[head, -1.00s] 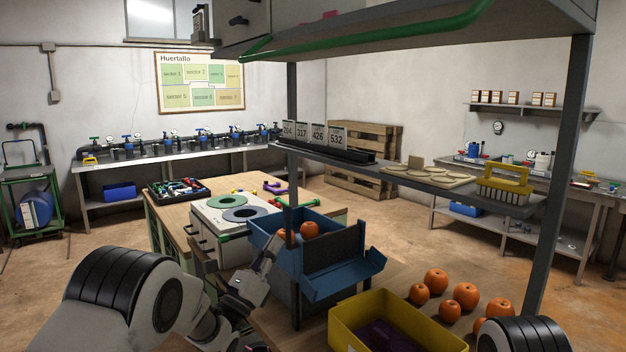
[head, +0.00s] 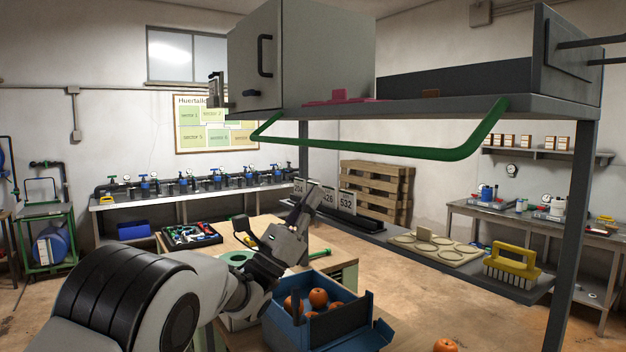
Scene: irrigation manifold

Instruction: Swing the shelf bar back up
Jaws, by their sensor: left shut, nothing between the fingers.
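The green shelf bar (head: 375,149) is a U-shaped rod that hangs in front of and below the front edge of the upper shelf (head: 450,106). Its two side arms run up to the shelf near its left and right ends. My left gripper (head: 317,194) is raised, points up, and is below the left half of the bar in the picture. It is shut and empty, and I see a gap between it and the bar. My right gripper is not in view.
A grey cabinet (head: 325,55) and pink items stand on the upper shelf. The lower shelf holds number cards (head: 346,203), a beige tray (head: 440,248) and a yellow brush (head: 514,262). A blue bin (head: 330,330) with oranges is below. Dark shelf posts (head: 571,240) stand at the sides.

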